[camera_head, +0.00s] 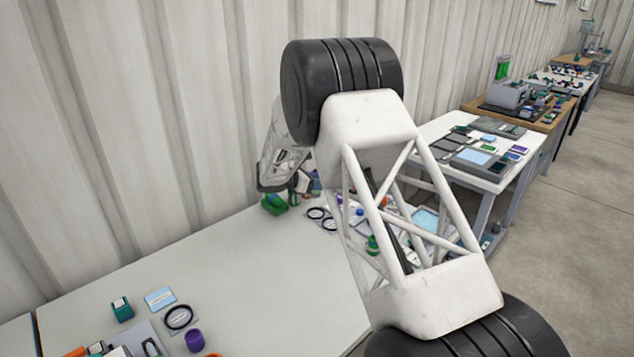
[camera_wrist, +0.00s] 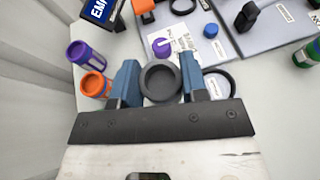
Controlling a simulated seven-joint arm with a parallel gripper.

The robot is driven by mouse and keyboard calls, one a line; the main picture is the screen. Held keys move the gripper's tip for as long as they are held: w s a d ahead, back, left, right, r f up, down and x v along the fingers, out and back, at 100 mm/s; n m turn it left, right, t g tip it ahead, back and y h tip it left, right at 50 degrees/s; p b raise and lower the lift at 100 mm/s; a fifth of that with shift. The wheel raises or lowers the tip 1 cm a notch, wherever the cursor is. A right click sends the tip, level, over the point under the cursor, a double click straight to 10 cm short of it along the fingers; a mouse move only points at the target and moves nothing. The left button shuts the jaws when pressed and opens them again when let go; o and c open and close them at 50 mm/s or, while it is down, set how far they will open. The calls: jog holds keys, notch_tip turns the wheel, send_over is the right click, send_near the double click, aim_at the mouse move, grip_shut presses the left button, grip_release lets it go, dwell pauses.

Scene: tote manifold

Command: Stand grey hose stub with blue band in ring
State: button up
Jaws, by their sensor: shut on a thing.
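My gripper (camera_wrist: 160,60) has two blue fingers, seen in the wrist view, shut on a dark grey hollow stub (camera_wrist: 160,82). I look down into its round open end; no blue band shows on the visible part. A thin black ring (camera_wrist: 217,84) lies on a white card just right of the right finger, partly hidden by it. Another black ring (camera_wrist: 182,5) is at the top edge of the wrist view. In the head view black rings (camera_head: 318,212) lie on the table near my wrist, and my own arm hides the fingers.
A purple cylinder (camera_wrist: 88,52) and an orange one (camera_wrist: 94,84) stand left of my gripper. A purple cap (camera_wrist: 161,47), a blue cap (camera_wrist: 210,31) and a green cylinder (camera_wrist: 308,54) are beyond and right. The table's middle (camera_head: 240,270) is clear; a corrugated wall (camera_head: 130,140) runs behind.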

jog(key=shift+f, duration=0.3)
jog(key=shift+f, duration=3.65)
jog(key=o, duration=1.1)
jog(key=shift+v, duration=3.85)
